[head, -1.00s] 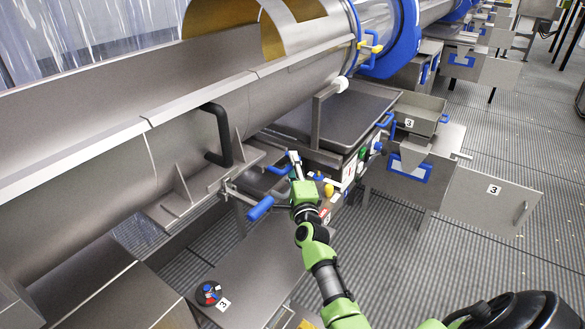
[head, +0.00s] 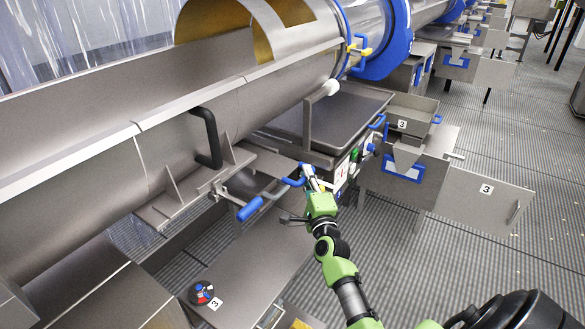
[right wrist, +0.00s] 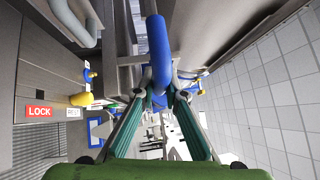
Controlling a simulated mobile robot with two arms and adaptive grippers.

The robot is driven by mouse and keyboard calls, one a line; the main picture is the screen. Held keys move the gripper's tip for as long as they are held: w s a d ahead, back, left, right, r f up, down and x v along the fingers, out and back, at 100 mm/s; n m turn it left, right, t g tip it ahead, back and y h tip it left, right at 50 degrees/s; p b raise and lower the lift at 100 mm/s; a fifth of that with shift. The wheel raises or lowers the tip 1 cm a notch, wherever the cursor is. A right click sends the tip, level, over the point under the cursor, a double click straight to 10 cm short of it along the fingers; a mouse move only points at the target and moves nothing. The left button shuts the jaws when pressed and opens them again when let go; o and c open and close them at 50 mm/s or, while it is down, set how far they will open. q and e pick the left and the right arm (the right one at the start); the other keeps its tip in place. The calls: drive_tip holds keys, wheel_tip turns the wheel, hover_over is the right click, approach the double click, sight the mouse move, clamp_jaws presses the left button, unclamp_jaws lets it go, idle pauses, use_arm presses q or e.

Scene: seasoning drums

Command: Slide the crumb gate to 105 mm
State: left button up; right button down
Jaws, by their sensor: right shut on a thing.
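The crumb gate seems to be the flat grey plate (head: 268,163) under the drum's lower edge, with a blue bar handle (head: 291,181) at its outer end. My right gripper (head: 305,177) is at that handle. In the right wrist view its two fingers (right wrist: 163,88) close around the blue bar (right wrist: 157,50), which runs up between them. I cannot read any millimetre scale, so the opening cannot be told. My left gripper is not in view.
A separate lever with a blue grip (head: 250,208) sticks out just left of the handle. A black bent handle (head: 210,138) is on the drum (head: 180,150). A grey table (head: 240,270) lies below. A red LOCK label (right wrist: 39,111) and yellow knob (right wrist: 82,99) show in the wrist view.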

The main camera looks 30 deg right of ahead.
drive_tip(key=shift+s+d+f, duration=0.1)
drive_tip(key=shift+s+d, duration=0.1)
drive_tip(key=shift+s, duration=0.3)
drive_tip(key=shift+s+d+f, duration=0.1)
drive_tip(key=shift+s+d, duration=0.1)
drive_tip(key=shift+s, duration=0.3)
drive_tip(key=c, duration=2)
unclamp_jaws()
drive_tip(key=shift+s+d, duration=0.1)
drive_tip(key=shift+c, duration=0.2)
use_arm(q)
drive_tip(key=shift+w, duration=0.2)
use_arm(e)
drive_tip(key=shift+s+r, duration=0.1)
drive_tip(key=shift+r, duration=0.1)
drive_tip(key=v, duration=1.2)
